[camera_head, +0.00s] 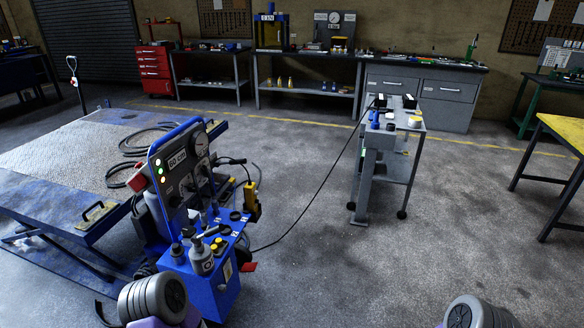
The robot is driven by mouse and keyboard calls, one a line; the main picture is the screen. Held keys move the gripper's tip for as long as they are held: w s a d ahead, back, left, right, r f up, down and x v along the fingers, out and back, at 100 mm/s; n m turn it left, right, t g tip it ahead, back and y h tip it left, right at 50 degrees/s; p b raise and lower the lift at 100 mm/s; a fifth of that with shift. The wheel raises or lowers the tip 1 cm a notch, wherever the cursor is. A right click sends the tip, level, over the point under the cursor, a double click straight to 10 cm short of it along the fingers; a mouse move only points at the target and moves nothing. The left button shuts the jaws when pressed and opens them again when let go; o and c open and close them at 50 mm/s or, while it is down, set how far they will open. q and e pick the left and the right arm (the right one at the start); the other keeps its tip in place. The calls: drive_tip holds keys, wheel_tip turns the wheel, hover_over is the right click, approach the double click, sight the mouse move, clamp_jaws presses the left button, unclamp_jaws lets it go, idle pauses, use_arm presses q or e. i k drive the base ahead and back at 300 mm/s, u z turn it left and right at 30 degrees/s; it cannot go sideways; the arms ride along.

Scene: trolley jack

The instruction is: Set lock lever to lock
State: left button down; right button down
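A blue hydraulic control cart (215,290) stands in the lower left. Its upright dark panel (172,182) carries a "60 cm" display, lit lamps and a round gauge (200,143). Small dark levers or handles sit on the panel and on the cart's top, but they are too small to tell which is the lock lever or how it is set. A yellow hand control (252,203) hangs at the cart's right side. Only rounded links of my two arms show at the bottom edge; neither gripper is in view.
A low lift platform (60,160) with hoses lies left of the cart. A grey trolley (378,150) stands right of centre, with a black cable running to the blue cart. A yellow-topped table (570,130) is at the right. The floor between is clear.

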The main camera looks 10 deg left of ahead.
sight(233, 163)
drive_tip(key=z, duration=0.5)
drive_tip(key=i, duration=3.35)
drive_tip(key=u, duration=3.6)
